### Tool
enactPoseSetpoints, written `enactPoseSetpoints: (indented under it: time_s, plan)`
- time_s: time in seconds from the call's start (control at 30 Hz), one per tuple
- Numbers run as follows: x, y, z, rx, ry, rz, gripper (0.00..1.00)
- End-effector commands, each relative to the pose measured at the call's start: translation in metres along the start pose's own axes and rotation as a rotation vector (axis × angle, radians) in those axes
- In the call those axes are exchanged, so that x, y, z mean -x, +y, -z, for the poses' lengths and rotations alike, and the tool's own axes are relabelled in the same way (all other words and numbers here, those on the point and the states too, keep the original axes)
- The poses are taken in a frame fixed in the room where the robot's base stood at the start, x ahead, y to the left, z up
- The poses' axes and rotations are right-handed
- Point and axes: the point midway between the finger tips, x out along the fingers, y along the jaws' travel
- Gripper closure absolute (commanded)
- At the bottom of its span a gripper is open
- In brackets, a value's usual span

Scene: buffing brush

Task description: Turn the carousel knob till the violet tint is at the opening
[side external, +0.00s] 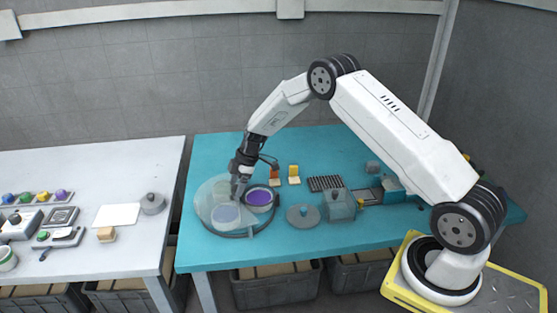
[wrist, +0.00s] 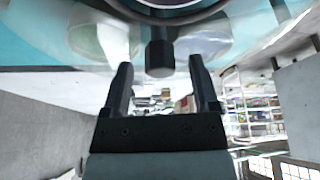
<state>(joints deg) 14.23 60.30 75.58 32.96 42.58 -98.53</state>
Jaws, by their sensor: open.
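The carousel (side external: 232,232) is a round dish under a clear, milky cover at the left of the teal table. A vivid violet tint (side external: 260,197) shows at its right side, apparently uncovered at the opening. A paler bluish-violet tint (side external: 225,215) shows through the cover at the front. My gripper (side external: 238,190) points down over the carousel's middle and hides the knob there. In the wrist view the dark knob (wrist: 160,57) lies between the tips of my open fingers, with a gap on each side. I cannot tell how far down the fingers reach along it.
Small yellow and orange blocks (side external: 294,174) and a dark grate (side external: 325,183) lie behind. A white table (side external: 100,260) with several parts stands at left, across a gap.

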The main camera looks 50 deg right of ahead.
Motion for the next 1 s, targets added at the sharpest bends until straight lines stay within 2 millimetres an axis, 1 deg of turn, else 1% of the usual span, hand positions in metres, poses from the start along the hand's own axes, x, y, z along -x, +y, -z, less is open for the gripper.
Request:
enactPoseSetpoints:
  time_s: [0.53, 0.7, 1.0]
  plan:
    - [0.061, 0.0, 0.0, 0.0, 0.0, -0.002, 0.23]
    - [0.07, 0.0, 0.0, 0.0, 0.0, 0.001, 0.23]
    - [0.071, 0.0, 0.0, 0.0, 0.0, 0.001, 0.23]
